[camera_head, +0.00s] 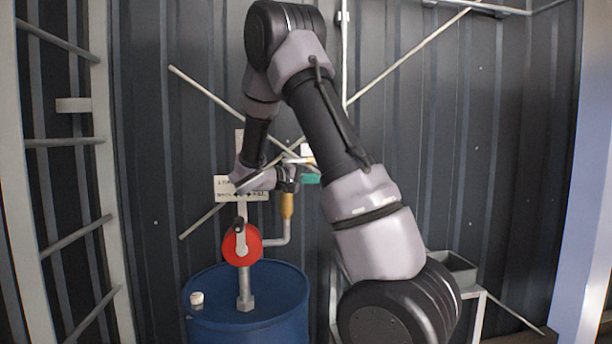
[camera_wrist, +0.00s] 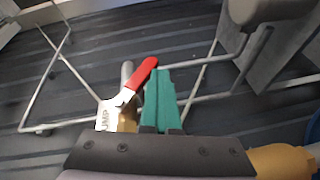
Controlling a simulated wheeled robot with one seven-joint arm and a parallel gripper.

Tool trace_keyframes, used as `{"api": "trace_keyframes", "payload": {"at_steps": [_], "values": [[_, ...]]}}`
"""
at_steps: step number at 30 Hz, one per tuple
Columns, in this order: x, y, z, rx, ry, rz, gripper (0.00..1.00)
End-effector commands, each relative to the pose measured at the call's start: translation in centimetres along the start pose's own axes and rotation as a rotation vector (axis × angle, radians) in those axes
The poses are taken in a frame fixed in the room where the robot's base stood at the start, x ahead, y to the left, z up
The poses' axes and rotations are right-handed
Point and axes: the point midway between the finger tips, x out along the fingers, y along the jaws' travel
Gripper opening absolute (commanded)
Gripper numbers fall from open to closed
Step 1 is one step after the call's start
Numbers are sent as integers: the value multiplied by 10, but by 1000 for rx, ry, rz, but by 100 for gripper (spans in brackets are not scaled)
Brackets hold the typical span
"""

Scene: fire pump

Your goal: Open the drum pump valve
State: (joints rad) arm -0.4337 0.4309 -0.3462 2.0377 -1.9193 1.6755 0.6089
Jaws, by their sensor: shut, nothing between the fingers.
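The drum pump is a red round body (camera_head: 242,244) with a grey crank, standing on a blue drum (camera_head: 250,322) in the head view. A grey pipe bends up from it to an orange-yellow fitting (camera_head: 287,205). In the wrist view a red-gripped lever (camera_wrist: 140,76), which looks like the valve handle, slants up to the right beside a brass part (camera_wrist: 128,118). My gripper's teal fingers (camera_wrist: 160,98) are together and empty, just right of the red lever. I cannot tell whether they touch it. The fingers also show in the head view (camera_head: 311,179), near the fitting's top.
A white sign (camera_head: 222,187) is behind my wrist. A ladder-like frame (camera_head: 70,142) stands at left, and diagonal bars cross the dark corrugated wall (camera_head: 500,130). A grey bin on a stand (camera_head: 455,268) is at lower right. A white cap (camera_head: 197,298) sits on the drum.

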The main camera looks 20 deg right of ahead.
Motion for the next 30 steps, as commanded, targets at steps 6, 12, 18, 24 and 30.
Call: {"api": "trace_keyframes", "payload": {"at_steps": [6,12,18,24,30], "values": [[8,4,2,-107,57,255,0],[15,10,4,-169,89,404,0],[20,15,4,-207,111,502,0],[22,18,5,-205,109,496,0],[24,19,5,-205,108,495,0]]}}
